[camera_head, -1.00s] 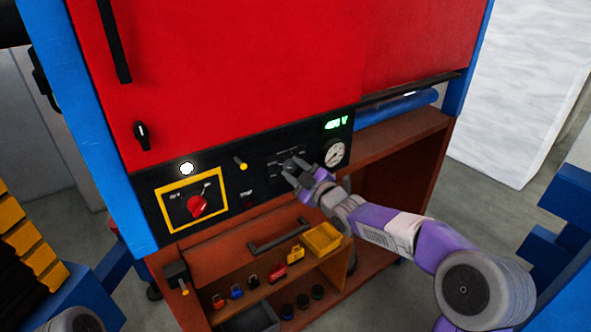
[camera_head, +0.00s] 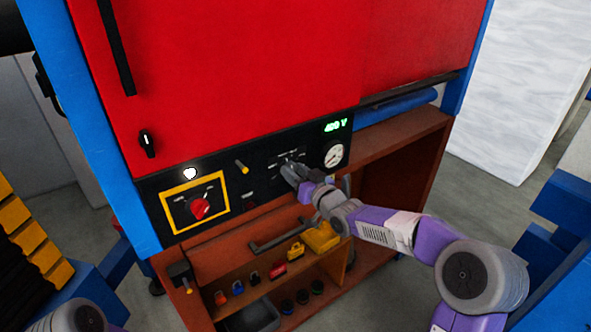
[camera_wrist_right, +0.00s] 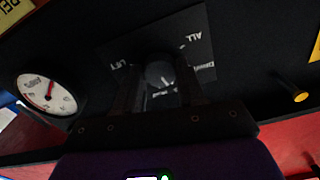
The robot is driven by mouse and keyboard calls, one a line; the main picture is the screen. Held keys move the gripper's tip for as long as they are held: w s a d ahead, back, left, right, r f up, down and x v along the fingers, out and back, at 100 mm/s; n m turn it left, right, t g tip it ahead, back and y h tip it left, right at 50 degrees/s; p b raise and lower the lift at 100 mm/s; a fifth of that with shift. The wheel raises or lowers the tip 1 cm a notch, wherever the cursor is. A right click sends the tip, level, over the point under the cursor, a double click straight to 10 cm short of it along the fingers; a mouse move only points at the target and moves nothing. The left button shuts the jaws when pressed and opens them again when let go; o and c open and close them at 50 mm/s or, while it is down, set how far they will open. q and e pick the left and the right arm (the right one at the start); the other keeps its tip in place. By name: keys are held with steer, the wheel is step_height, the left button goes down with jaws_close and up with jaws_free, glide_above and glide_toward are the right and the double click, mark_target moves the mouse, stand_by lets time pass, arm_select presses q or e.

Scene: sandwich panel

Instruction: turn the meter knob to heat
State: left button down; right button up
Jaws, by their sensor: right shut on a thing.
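The meter knob (camera_wrist_right: 160,72) is a dark round knob with a white mark, set on a black label plate (camera_wrist_right: 197,42) in the right wrist view. My right gripper (camera_head: 290,170) is at the black control panel and shut on this knob, with one finger on each side. I cannot make out a heat mark. My left gripper is out of view.
A round gauge (camera_head: 333,155) and a green voltage display (camera_head: 335,126) are right of the knob. A yellow peg (camera_head: 242,167) and a red switch on a yellow-framed plate (camera_head: 200,208) are to its left. Below, a brown shelf (camera_head: 262,281) holds padlocks and a yellow box (camera_head: 321,238).

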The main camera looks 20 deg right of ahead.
steer(key=m+p, duration=0.2)
steer(key=m, duration=0.4)
steer(key=shift+m, duration=0.4)
stand_by(0.4)
steer(key=o, duration=1)
steer(key=shift+o, duration=0.2)
steer(key=v, duration=0.7)
steer(key=shift+s, duration=0.3)
steer(key=shift+d, duration=0.1)
